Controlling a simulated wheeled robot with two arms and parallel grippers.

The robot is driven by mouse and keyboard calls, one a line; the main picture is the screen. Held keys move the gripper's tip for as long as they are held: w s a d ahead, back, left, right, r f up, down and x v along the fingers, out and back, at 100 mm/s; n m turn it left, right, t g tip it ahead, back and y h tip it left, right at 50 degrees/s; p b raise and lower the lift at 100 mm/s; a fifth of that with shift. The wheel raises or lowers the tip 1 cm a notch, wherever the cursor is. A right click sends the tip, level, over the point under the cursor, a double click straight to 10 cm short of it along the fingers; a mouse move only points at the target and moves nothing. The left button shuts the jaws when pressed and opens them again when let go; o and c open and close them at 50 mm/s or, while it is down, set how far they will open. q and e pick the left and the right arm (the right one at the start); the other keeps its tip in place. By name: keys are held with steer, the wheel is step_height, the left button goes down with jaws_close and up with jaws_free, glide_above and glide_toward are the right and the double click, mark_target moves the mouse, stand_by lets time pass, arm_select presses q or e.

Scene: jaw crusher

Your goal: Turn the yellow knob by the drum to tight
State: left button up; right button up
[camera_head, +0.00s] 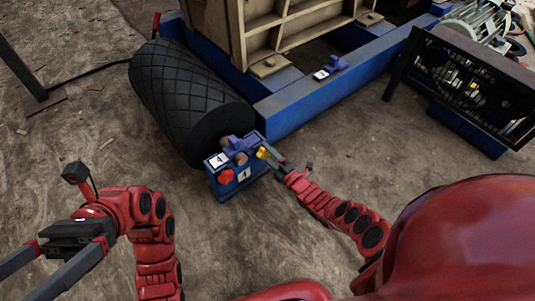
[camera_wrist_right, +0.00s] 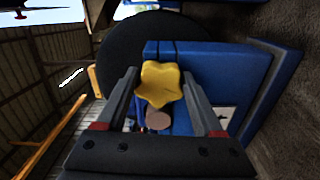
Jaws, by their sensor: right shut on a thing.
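The yellow knob (camera_head: 262,152), star-shaped in the right wrist view (camera_wrist_right: 160,84), sits on the side of a blue block (camera_head: 240,182) at the near end of the black drum (camera_head: 185,90). My right gripper (camera_head: 268,152) is at the knob; in the wrist view its two fingers (camera_wrist_right: 160,80) stand either side of the knob, shut on it. The knob's setting cannot be read. My left gripper (camera_head: 22,280) is open and empty at the lower left, far from the knob.
A red knob (camera_head: 226,176) and labels marked 4 are on the blue block. A blue frame beam (camera_head: 330,95) runs behind it. A black guard (camera_head: 465,85) stands at the right and a dark post (camera_head: 25,75) at the left. The floor in front is open.

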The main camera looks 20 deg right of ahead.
arm_select(q)
steer(key=shift+s+a+t, duration=0.2)
steer(key=shift+s+t, duration=0.1)
steer(key=shift+t, duration=0.1)
arm_select(e)
steer(key=shift+f+m, duration=0.15)
steer(key=shift+m, duration=0.45)
arm_select(q)
steer(key=shift+y, duration=0.4)
arm_select(e)
steer(key=o, duration=1.4)
